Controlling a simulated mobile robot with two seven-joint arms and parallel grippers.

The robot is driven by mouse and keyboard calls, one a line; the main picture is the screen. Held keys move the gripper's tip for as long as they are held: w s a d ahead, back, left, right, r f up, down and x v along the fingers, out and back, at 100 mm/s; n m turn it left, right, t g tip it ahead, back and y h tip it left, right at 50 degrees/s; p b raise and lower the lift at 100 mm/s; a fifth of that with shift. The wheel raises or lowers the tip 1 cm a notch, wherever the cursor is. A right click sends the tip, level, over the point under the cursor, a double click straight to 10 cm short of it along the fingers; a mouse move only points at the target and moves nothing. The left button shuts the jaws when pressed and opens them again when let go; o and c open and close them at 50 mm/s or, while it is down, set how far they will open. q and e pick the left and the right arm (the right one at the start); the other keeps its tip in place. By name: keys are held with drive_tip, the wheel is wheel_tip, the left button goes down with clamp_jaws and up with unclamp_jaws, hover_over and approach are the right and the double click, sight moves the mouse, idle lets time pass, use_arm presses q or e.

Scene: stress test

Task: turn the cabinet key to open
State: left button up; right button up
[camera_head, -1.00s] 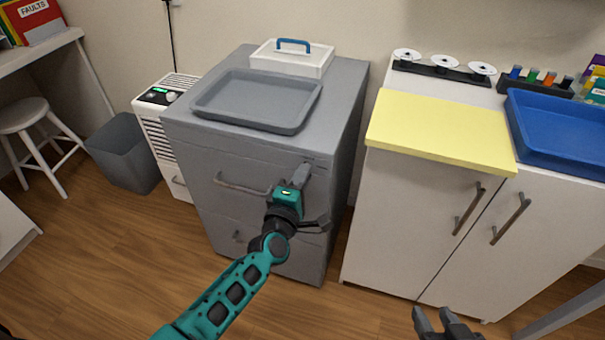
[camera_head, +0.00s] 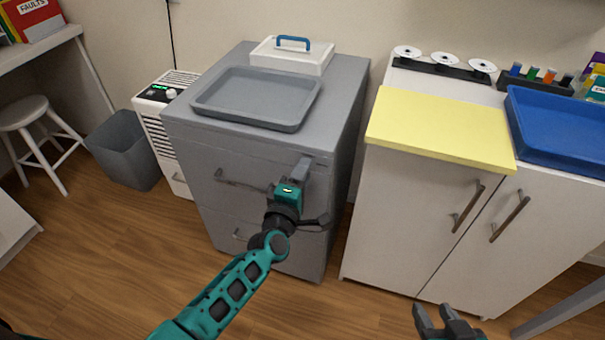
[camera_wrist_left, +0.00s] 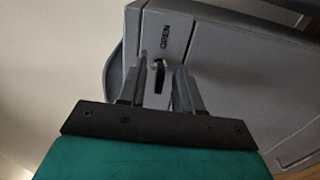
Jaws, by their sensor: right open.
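The grey drawer cabinet (camera_head: 240,158) stands left of centre in the head view. In the left wrist view, its front panel shows the word OPEN (camera_wrist_left: 165,37) above a small dark key (camera_wrist_left: 159,68). My left gripper (camera_head: 303,165) is at the upper right of the cabinet front and hides the key in the head view. In the left wrist view, the fingers of my left gripper (camera_wrist_left: 162,75) are apart on either side of the key, with visible gaps. My right gripper (camera_head: 446,322) is open and empty at the bottom of the head view, in front of the white cupboard.
A grey tray (camera_head: 205,110) and a white box with a blue handle (camera_head: 290,62) sit on the grey cabinet. The white cupboard (camera_head: 385,230) stands to the right, bearing a yellow board (camera_head: 440,130) and a blue tray (camera_head: 560,165). A bin (camera_head: 122,150) stands left.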

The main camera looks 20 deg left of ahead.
use_arm(q)
drive_tip(key=s+p, duration=0.1)
drive_tip(key=s, duration=1.2)
drive_tip(key=shift+a+p, duration=0.2)
drive_tip(key=shift+p, duration=0.15)
use_arm(e)
drive_tip(key=shift+r, duration=0.85)
use_arm(q)
drive_tip(key=s+a+r+m+g+h+p, duration=0.1)
drive_tip(key=s+m+g+p, duration=0.6)
drive_tip(key=m, duration=1.3)
drive_tip(key=s+p, duration=0.1)
drive_tip(key=s, duration=0.2)
drive_tip(key=shift+a+r, duration=0.4)
use_arm(e)
drive_tip(key=shift+h, duration=0.5)
drive_tip(key=d+r, duration=0.1)
drive_tip(key=s+d+r, duration=0.1)
drive_tip(key=d+r, duration=0.1)
drive_tip(key=r, duration=0.1)
drive_tip(key=shift+s+r, duration=0.1)
drive_tip(key=shift+s, duration=0.15)
use_arm(q)
drive_tip(key=shift+s, duration=0.1)
use_arm(e)
drive_tip(key=shift+a, duration=0.15)
drive_tip(key=shift+c, duration=0.3)
